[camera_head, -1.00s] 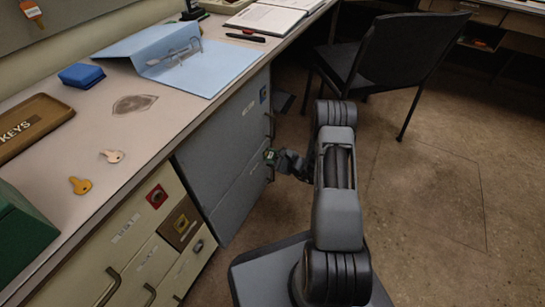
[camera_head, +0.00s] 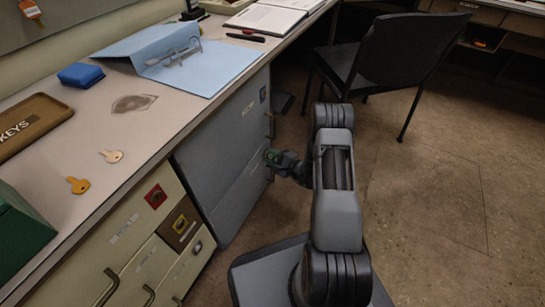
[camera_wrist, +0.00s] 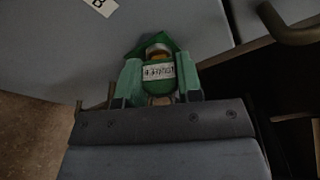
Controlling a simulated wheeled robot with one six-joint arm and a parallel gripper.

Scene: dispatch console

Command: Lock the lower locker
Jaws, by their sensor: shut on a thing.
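The grey locker (camera_head: 222,165) is set under the desk, with an upper and a lower door. A grey door face with a "B" label (camera_wrist: 101,4) fills the top of the wrist view. My gripper (camera_head: 272,157) is close to the locker's front. In the wrist view my gripper (camera_wrist: 160,82) is shut on a green-headed key (camera_wrist: 158,70) with a white printed label. Metal shows beyond the green head, close to the door face. The key's tip and the keyhole are hidden, so I cannot tell whether it is inserted.
A dark door handle (camera_wrist: 288,32) juts out at the wrist view's upper right. Two loose keys, a yellow one (camera_head: 77,185) and a pale one (camera_head: 111,156), lie on the desk beside the KEYS tray (camera_head: 30,124). A black chair (camera_head: 405,60) stands behind the arm. Floor on the right is clear.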

